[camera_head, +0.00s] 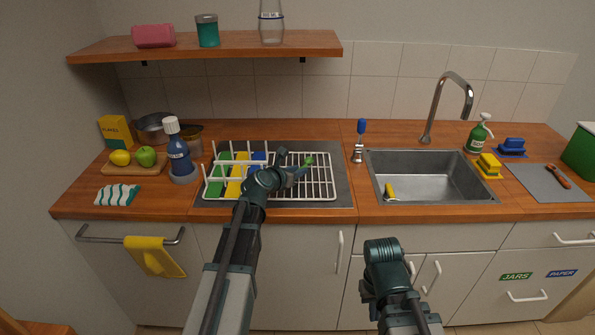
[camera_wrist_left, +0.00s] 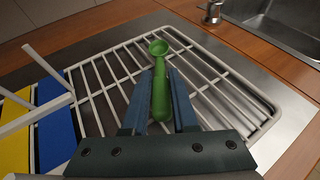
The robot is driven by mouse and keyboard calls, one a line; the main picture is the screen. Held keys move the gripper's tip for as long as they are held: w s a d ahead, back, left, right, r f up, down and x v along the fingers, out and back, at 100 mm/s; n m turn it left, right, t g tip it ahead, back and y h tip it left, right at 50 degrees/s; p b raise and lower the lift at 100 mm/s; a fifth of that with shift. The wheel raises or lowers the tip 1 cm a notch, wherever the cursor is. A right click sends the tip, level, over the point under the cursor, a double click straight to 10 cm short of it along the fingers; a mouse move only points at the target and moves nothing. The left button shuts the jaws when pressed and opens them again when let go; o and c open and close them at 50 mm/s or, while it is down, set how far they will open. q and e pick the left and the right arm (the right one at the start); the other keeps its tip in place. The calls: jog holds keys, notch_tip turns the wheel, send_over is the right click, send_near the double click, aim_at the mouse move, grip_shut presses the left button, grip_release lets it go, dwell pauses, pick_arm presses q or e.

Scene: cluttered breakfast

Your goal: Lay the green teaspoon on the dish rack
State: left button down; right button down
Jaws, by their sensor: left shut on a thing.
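The green teaspoon (camera_wrist_left: 160,88) is between the fingers of my left gripper (camera_wrist_left: 160,100) in the left wrist view, its bowl pointing away from the gripper. In the head view a small green part of the teaspoon (camera_head: 309,160) shows at the tip of my left gripper (camera_head: 298,170). The gripper is shut on the teaspoon, over the white wire dish rack (camera_head: 325,197). I cannot tell whether the teaspoon touches the wires. The rack also shows in the left wrist view (camera_wrist_left: 222,97). My right gripper (camera_head: 382,250) is in front of the cabinets; its fingers are not distinguishable.
Green, yellow and blue boards (camera_head: 236,180) stand in the rack's left part, beside white prongs. A blue bottle (camera_head: 178,155) stands left of the rack. The sink (camera_head: 430,177) is to the right, with a blue-handled brush (camera_head: 360,140) between. The rack's right part is clear.

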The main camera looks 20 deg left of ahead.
pick_arm(q)
jog(key=shift+f+b, duration=0.4)
dwell(0.4)
jog(key=c, duration=0.6)
grip_release()
jog(key=o, duration=0.5)
jog(key=shift+o, duration=0.2)
jog(key=shift+s, duration=0.1)
jog(key=shift+p+v, duration=2.7)
jog(key=shift+v, duration=4.15)
